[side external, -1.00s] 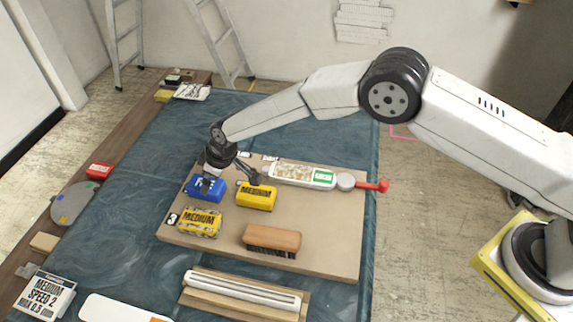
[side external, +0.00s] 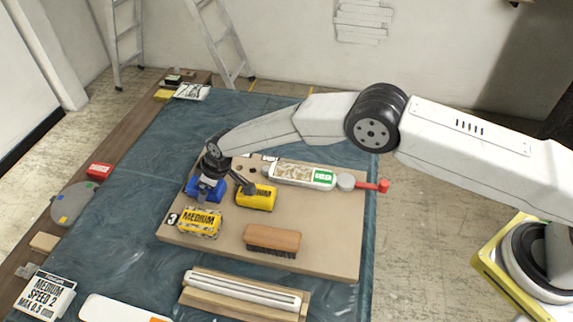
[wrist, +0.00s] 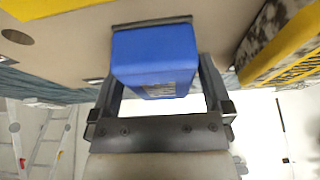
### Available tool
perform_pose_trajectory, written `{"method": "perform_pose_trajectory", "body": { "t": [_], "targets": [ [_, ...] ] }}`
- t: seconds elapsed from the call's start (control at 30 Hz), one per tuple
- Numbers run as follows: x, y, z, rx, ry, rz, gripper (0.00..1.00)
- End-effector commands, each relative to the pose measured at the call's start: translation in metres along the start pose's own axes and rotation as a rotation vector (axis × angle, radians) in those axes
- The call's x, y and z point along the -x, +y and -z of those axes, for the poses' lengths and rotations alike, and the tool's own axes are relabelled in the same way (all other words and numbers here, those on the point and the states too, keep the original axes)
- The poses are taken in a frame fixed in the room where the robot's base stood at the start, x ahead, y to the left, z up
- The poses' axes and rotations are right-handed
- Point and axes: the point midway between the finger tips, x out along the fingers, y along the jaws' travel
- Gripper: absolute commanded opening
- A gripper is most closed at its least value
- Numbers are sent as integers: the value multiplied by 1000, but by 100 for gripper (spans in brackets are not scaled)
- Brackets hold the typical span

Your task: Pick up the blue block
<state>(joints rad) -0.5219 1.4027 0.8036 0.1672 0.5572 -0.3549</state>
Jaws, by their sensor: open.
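The blue block (side external: 191,189) sits on the tan board, at its left side in the side external view, partly covered by my gripper (side external: 226,190). My gripper is open and low over the block, one finger in front of it and the other near the yellow block (side external: 258,199) to its right. In the wrist view the blue block (wrist: 155,55) is large and lies between the two spread fingers of my gripper (wrist: 160,78). Gaps show beside its lower part; whether a finger touches it I cannot tell.
A yellow-and-grey "MEDIUM" block (side external: 200,222) stands just in front of the blue block. A brush (side external: 272,240) with a wooden back and a long tool with a red handle (side external: 372,186) lie on the board (side external: 335,225). The board's right part is fairly clear.

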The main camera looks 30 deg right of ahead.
Motion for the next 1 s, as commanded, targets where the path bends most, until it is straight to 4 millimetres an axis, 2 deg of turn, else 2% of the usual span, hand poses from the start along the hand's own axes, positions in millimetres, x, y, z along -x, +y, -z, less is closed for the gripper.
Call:
{"method": "perform_pose_trajectory", "body": {
  "t": [0.2,0.37,0.4,0.47,0.77,1.0],
  "targets": [
    [0,0,0,0,0,0,100],
    [0,0,0,0,0,0,49],
    [0,0,0,0,0,0,36],
    [0,0,0,0,0,0,20],
    [1,0,1,0,1,0,20],
    [11,0,5,0,2,-1,20]
  ]
}}
